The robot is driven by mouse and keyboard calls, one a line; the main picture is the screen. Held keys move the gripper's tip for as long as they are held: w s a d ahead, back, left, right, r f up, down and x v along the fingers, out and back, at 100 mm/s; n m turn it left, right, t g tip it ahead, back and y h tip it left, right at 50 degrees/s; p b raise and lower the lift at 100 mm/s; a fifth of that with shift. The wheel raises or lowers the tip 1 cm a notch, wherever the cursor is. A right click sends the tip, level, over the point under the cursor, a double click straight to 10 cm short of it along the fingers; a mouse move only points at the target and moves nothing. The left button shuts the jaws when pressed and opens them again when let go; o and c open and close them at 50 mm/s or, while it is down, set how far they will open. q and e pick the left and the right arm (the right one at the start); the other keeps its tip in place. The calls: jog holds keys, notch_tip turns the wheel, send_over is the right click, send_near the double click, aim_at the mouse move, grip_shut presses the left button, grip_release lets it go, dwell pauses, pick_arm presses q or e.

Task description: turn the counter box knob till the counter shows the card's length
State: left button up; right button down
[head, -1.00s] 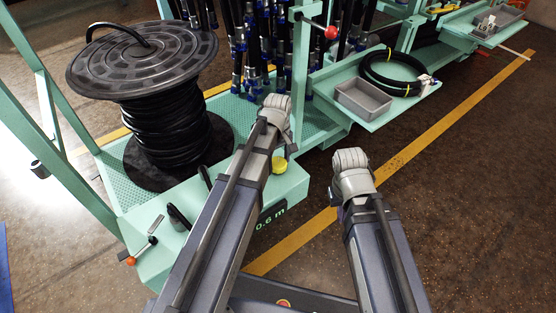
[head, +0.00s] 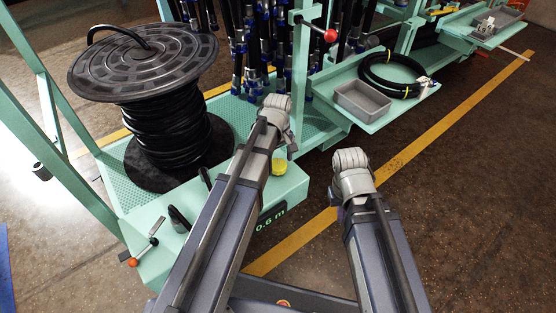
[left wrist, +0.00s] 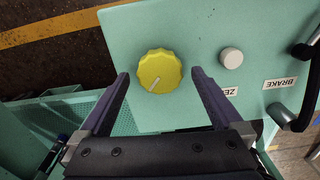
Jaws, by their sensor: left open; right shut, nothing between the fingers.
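The yellow knob (head: 279,168) sits on top of the pale green counter box (head: 290,188). Its lobed rim and white pointer line show in the left wrist view (left wrist: 158,70). The counter (head: 270,218) on the front reads 0.6 m; my left arm lies close against its left side, so any digit further left is hidden. My left gripper (left wrist: 160,74) is open, with one finger on each side of the knob and a visible gap on both sides. No card is readable.
A white button (left wrist: 231,58) and a BRAKE label (left wrist: 280,83) are beside the knob. An orange-tipped lever (head: 143,252) and a black hose reel (head: 143,60) stand left. A grey bin (head: 362,99) and a coiled hose (head: 392,73) lie on a shelf. The floor at right is clear.

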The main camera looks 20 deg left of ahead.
aim_at(278, 165)
pick_arm(q)
notch_tip(278, 165, up, 7)
jog(key=p, duration=0.6)
jog(key=shift+f, duration=0.1)
jog(key=m, duration=0.5)
jog(key=shift+s+m, duration=0.1)
jog(key=shift+m, duration=0.3)
jog(key=m, duration=0.4)
jog(key=shift+f, duration=0.1)
notch_tip(278, 165, down, 8)
jog(key=b, duration=0.7)
jog(key=shift+r+b, duration=0.2)
jog(key=shift+b, duration=0.1)
